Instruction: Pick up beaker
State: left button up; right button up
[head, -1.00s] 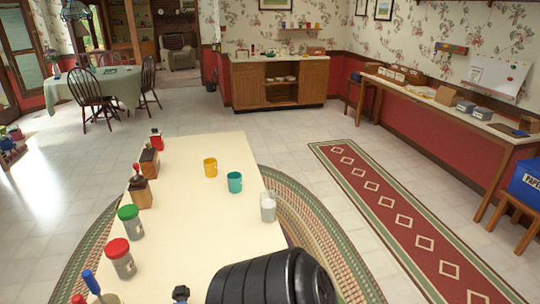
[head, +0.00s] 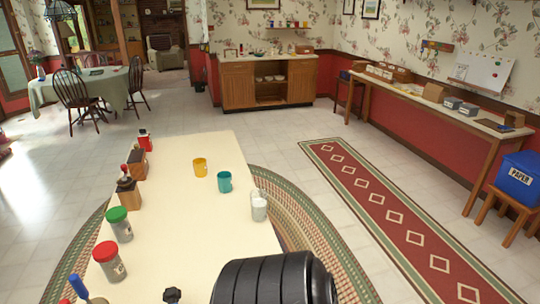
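The beaker (head: 259,208) is a clear glass vessel with whitish contents in its lower part. It stands upright on the cream table (head: 185,225), near the right edge, with nothing touching it. A teal mug (head: 225,182) and a yellow mug (head: 200,168) stand behind it to the left. Neither of my grippers shows in the head view, so their state is hidden.
Along the table's left side stand a green-lidded jar (head: 119,226), a red-lidded jar (head: 109,263), a wooden grinder (head: 128,192) and a red bottle (head: 145,140). The table's middle is clear.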

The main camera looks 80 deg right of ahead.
aim_at(259, 197)
jog(key=z, duration=1.95)
